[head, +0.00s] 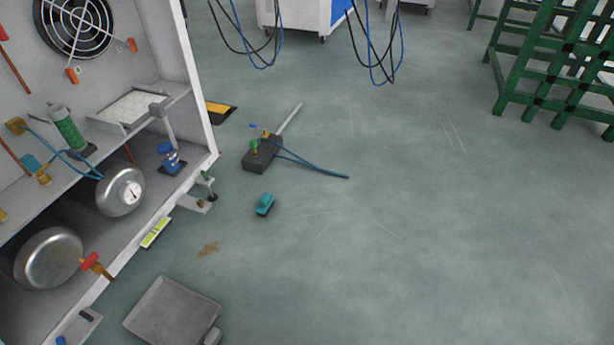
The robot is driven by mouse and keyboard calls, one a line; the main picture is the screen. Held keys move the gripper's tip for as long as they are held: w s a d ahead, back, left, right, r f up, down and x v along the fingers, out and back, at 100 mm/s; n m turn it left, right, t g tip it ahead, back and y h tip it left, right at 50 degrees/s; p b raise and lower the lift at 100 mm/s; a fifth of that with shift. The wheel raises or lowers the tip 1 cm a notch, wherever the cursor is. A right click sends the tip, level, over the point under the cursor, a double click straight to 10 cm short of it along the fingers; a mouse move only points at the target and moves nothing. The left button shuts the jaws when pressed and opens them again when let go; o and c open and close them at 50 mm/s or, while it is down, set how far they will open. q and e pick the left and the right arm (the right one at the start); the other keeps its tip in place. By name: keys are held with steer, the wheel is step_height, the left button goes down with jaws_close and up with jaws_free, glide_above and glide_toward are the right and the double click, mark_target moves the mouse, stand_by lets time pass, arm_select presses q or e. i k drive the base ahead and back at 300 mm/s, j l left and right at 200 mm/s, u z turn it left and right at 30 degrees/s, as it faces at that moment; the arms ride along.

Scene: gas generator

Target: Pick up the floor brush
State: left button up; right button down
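A small teal block with a dark lower edge (265,205) lies on the open floor, left of the picture's middle. It looks like the floor brush, though its bristles cannot be made out. Nothing touches it. Neither of my grippers shows in the head view.
A dark block with a pale rod and blue hose (262,155) lies just beyond the teal block. A brown stain (208,248) marks the floor nearer. The equipment cabinet (190,80) stands left, a grey box (172,315) below. Green racks (545,60) stand back right. The right floor is clear.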

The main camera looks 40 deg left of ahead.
mark_target(267, 201)
steer(key=i+u, duration=0.15)
steer(key=i, duration=0.35)
steer(key=i+l+u, duration=0.2)
steer(key=i, duration=0.25)
steer(key=i+j+u, duration=0.25)
steer(key=u, duration=0.2)
steer(key=i+j+u, duration=0.1)
steer(key=i+u, duration=0.8)
steer(key=k, duration=0.1)
